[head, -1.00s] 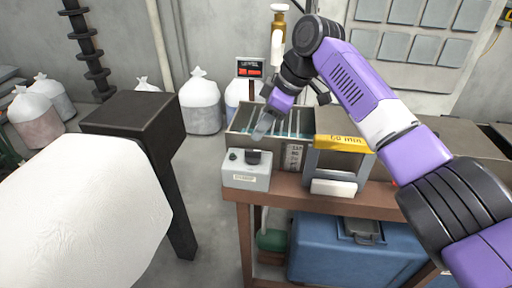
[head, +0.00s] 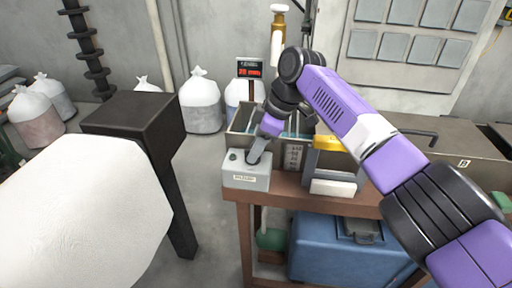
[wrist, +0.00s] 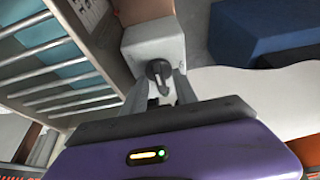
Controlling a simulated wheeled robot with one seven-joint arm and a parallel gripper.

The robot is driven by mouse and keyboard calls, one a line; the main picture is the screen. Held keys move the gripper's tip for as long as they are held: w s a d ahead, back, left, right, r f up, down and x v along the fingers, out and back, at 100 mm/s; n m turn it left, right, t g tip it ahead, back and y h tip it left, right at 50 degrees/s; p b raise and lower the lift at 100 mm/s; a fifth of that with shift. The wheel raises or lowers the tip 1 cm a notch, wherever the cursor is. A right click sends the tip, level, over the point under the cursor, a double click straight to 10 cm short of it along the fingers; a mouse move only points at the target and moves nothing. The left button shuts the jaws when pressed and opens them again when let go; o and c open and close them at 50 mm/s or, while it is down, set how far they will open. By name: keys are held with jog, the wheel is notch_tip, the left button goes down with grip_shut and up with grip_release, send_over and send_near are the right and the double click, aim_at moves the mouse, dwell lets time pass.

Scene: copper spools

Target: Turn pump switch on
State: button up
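The pump switch is a light grey box (head: 246,178) with a small label on its front, at the left end of the brown bench. Its dark rotary knob (wrist: 159,72) shows in the wrist view on the face of the grey box (wrist: 155,42). My gripper (head: 254,159) is at the top of the box in the head view, hiding most of the knob. In the wrist view my gripper (wrist: 162,80) has its two grey fingers apart, one on each side of the knob. Whether they touch the knob is not clear.
A metal bath with bars (head: 240,131) stands right behind the switch. A yellow-topped grey frame (head: 327,143) stands on the bench to the right. A blue case (head: 345,250) is below.

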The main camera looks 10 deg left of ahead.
grip_shut()
